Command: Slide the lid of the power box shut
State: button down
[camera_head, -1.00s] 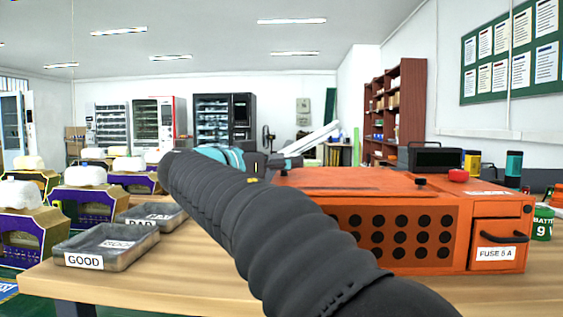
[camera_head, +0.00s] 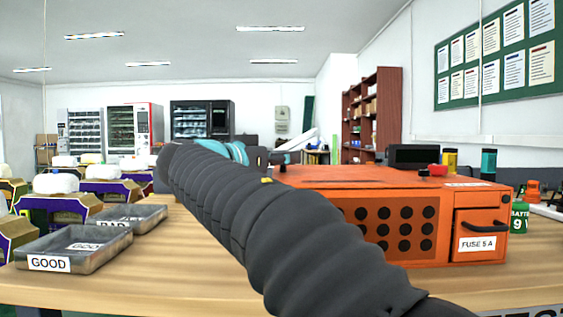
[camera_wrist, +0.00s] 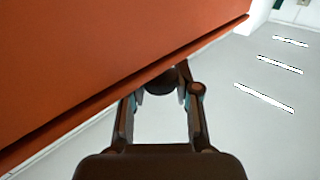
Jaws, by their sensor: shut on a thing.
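The orange power box (camera_head: 400,258) stands on the table at the right in the head view. In the wrist view, a wide orange surface (camera_wrist: 90,50) with a long straight edge fills the upper left. My gripper (camera_wrist: 165,90) is at that edge, with its fingers closed around a dark rounded piece (camera_wrist: 163,82). In the head view, my dark ribbed arm hides the box's left front, and the contact at the fingertips is not clear.
A GOOD tray (camera_head: 75,258) and a BAD tray (camera_head: 155,214) sit at the left. Purple and gold boxes (camera_head: 60,208) with white tops stand beyond them. A green battery (camera_head: 518,217) stands right of the power box. Bare table (camera_head: 150,285) shows in front.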

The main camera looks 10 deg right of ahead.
jog(key=c, duration=0.8)
grip_release()
jog(key=shift+d, duration=0.2)
jog(key=shift+a, duration=0.1)
jog(key=v, duration=1.2)
